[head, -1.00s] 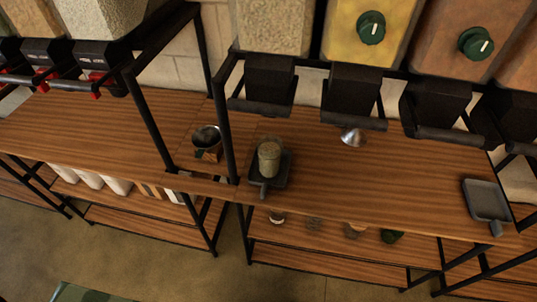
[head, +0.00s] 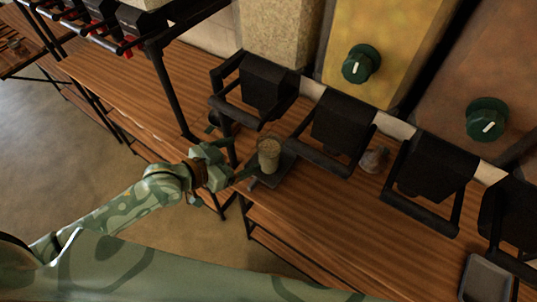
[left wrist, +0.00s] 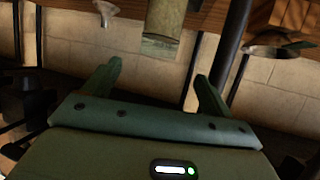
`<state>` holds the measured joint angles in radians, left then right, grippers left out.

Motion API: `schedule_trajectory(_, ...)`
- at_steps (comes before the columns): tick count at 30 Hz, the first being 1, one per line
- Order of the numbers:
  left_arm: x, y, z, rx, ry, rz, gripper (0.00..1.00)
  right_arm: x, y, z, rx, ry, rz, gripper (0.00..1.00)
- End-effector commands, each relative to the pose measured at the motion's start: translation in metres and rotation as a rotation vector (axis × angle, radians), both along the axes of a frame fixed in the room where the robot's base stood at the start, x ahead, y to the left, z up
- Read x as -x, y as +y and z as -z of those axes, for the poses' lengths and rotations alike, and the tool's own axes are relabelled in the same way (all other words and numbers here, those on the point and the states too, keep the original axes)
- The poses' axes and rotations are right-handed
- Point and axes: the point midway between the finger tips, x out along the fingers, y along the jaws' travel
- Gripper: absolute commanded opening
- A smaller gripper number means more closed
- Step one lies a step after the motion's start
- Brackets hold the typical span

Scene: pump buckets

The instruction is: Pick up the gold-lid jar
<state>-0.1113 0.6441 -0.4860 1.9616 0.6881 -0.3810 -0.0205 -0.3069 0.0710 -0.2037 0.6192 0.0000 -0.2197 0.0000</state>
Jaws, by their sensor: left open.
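The jar (head: 268,158), a small pale olive cylinder with a tan top, stands upright on a dark square tray (head: 266,181) on the wooden counter. I cannot clearly make out a gold lid. My left gripper (head: 236,162) is open and empty just left of the jar, with its fingers pointing toward it. In the left wrist view, which looks upside down, the jar (left wrist: 164,22) lies beyond and roughly between the spread fingertips (left wrist: 158,72), apart from them. My right gripper is not in view.
Black dispensers (head: 338,120) on a dark frame overhang the counter behind the jar. A metal scoop (head: 374,160) lies to the right. Another grey tray (head: 486,280) is at lower right. A dark post (head: 172,88) rises left of the jar.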

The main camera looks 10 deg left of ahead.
Motion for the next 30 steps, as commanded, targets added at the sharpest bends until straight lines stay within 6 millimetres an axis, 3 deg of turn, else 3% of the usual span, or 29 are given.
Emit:
schedule_trajectory(6,-0.039,-0.03,0.021,0.002,-0.001,0.0,0.85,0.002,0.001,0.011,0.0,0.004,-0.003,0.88)
schedule_trajectory(14,-0.058,-0.044,0.028,0.0,-0.001,0.0,0.85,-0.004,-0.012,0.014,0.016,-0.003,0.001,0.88)
schedule_trajectory(21,-0.087,-0.065,0.039,0.0,0.0,-0.001,0.85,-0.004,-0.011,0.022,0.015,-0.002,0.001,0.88)
schedule_trajectory(30,-0.093,-0.07,0.041,-0.002,-0.001,0.0,0.85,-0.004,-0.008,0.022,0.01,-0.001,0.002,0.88)
